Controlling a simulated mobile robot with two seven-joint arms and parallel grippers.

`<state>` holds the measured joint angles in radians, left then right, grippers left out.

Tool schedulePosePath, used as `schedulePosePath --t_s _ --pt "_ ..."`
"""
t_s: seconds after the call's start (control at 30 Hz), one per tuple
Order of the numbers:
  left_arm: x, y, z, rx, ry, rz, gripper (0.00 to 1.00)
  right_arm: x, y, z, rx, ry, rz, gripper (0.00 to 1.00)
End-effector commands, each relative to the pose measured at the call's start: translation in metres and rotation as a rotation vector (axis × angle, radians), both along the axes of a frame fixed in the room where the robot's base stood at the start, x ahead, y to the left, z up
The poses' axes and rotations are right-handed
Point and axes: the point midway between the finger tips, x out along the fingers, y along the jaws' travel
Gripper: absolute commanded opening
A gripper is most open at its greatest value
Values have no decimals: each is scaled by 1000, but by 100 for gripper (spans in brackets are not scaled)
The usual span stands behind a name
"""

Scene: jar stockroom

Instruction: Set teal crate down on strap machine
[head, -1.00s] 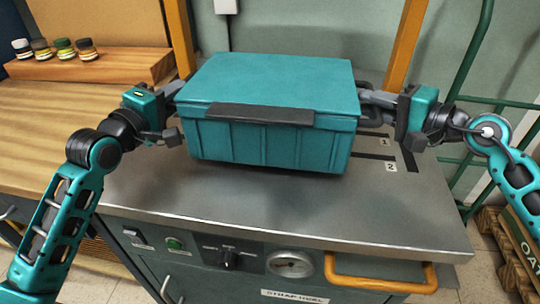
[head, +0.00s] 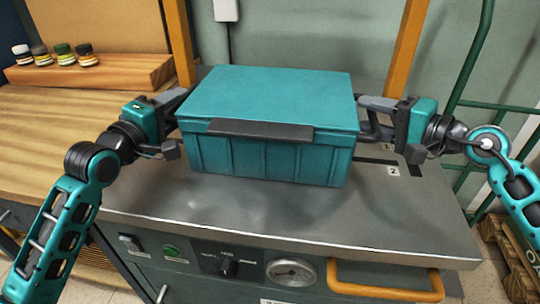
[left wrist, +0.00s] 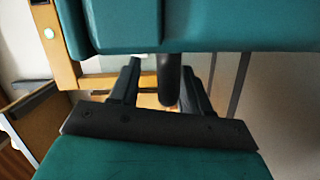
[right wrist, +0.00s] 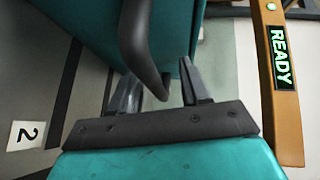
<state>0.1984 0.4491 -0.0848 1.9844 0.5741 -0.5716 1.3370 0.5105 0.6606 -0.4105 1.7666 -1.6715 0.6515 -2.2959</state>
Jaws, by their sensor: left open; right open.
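The teal crate (head: 270,150), with its lid on, sits level on the steel top of the strap machine (head: 290,220), near its middle. My left gripper (head: 180,97) is at the crate's left end; in the left wrist view the dark handle (left wrist: 168,80) lies between its spread fingers. My right gripper (head: 366,115) is at the right end; in the right wrist view the other handle (right wrist: 137,45) lies between its spread fingers. Both grippers are open around the handles. The crate's underside is hidden.
Orange posts (head: 178,45) of the machine's frame rise behind the crate. A wooden bench with a rack (head: 90,75) of several jars is at left. A green metal frame (head: 470,60) and a wooden pallet (head: 515,245) stand at right. Bare steel lies in front of the crate.

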Motion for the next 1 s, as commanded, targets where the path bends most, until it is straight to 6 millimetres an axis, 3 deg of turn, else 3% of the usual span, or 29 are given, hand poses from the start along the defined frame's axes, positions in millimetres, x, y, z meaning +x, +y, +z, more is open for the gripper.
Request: schedulePosePath --t_s 0.6,1.0 --pt "-94 30 3 1 4 1 47 0 0 0 0 0 0 46" --pt "-111 35 6 1 0 0 47 -7 -8 1 -2 1 0 46"
